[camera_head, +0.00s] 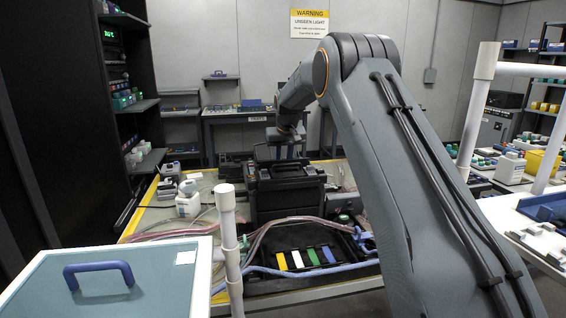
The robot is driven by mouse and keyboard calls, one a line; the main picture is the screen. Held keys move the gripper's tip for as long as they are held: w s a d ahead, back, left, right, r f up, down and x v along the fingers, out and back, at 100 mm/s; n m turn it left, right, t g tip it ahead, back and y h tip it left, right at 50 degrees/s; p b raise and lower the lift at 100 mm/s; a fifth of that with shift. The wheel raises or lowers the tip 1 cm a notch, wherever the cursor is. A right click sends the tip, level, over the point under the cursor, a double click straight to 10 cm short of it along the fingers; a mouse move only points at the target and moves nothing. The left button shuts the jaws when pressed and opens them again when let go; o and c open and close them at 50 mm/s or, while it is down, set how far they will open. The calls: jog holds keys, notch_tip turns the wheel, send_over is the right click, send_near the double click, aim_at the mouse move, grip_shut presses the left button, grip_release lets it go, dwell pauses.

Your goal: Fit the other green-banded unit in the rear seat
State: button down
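My arm reaches from the lower right up and over to the far side of the work table. My gripper (288,152) hangs at its end, above and behind the black machine (284,192). It is small and dark here, and I cannot tell whether its fingers are apart or hold anything. The black machine stands mid-table; its top and rear are partly hidden, and I cannot make out a rear seat. In front of it lies a black tray (267,273) with yellow, white, green (313,257) and blue strips. I cannot pick out a green-banded unit for certain.
Pink and blue hoses (310,270) run across the table's front. A white bottle (188,204) and small devices stand at left. A lidded case (110,285) with a blue handle fills the lower left. White posts (229,245) rise nearby. Shelves stand left and right.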

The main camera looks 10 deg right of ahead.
jog(key=shift+f, duration=0.4)
jog(key=c, duration=1.5)
grip_release()
jog(key=shift+c, duration=0.2)
jog(key=b+v, duration=0.2)
jog(key=v, duration=1.1)
jog(key=s+f+g, duration=0.1)
jog(key=s+f, duration=0.6)
jog(key=s, duration=0.9)
jog(key=s+f+g, duration=0.2)
jog(key=s+f, duration=0.5)
jog(key=s, duration=0.9)
jog(key=s+f+g, duration=0.1)
jog(key=s+f, duration=0.6)
jog(key=s, duration=0.9)
jog(key=shift+f, duration=0.2)
